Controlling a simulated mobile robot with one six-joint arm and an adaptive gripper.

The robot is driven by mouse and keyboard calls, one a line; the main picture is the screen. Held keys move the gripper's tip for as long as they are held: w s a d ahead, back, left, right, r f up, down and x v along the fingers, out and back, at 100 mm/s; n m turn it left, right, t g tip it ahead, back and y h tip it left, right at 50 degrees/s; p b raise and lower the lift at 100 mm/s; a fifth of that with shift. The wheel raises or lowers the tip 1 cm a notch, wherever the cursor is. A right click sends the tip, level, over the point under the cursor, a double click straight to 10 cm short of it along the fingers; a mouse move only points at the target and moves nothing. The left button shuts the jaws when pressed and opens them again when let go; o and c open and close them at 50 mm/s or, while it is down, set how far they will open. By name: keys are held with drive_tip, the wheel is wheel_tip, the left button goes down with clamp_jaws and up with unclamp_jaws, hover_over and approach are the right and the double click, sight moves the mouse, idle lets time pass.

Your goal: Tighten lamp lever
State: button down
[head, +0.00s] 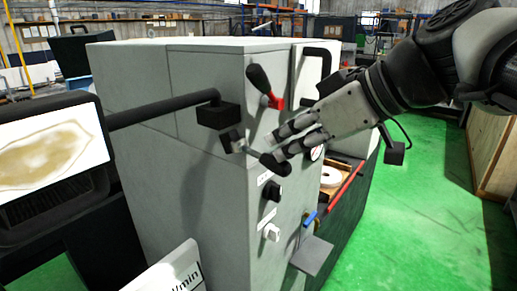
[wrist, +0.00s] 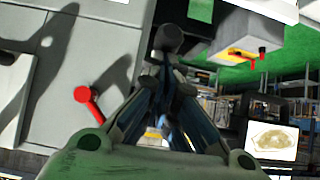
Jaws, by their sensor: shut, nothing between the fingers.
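The lamp (head: 48,150) has a bright panel with a brown patch, at the left of the head view. Its black arm (head: 165,107) runs to a black bracket (head: 218,114) on the grey cabinet. A thin lever with a black ball knob (head: 272,163) sticks out from a small dark block (head: 232,140) below the bracket. My gripper (head: 278,143) is shut and empty, its fingertips close beside the knob. In the wrist view a dark round knob (wrist: 168,38) shows just beyond my gripper (wrist: 167,82). I cannot tell whether they touch.
A black-handled lever with a red base (head: 274,100) sits just above my gripper on the cabinet. Two black and grey knobs (head: 271,191) are below. A red bar (head: 345,185) and a tray with a white ring (head: 330,176) are to the right. Green floor (head: 430,210) is open.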

sight(291, 167)
drive_tip(key=f+b, duration=0.3)
drive_tip(key=shift+s+d+f, duration=0.1)
drive_tip(key=shift+d, duration=0.15)
drive_tip(key=shift+f+b, duration=0.75)
drive_tip(key=shift+b, duration=0.35)
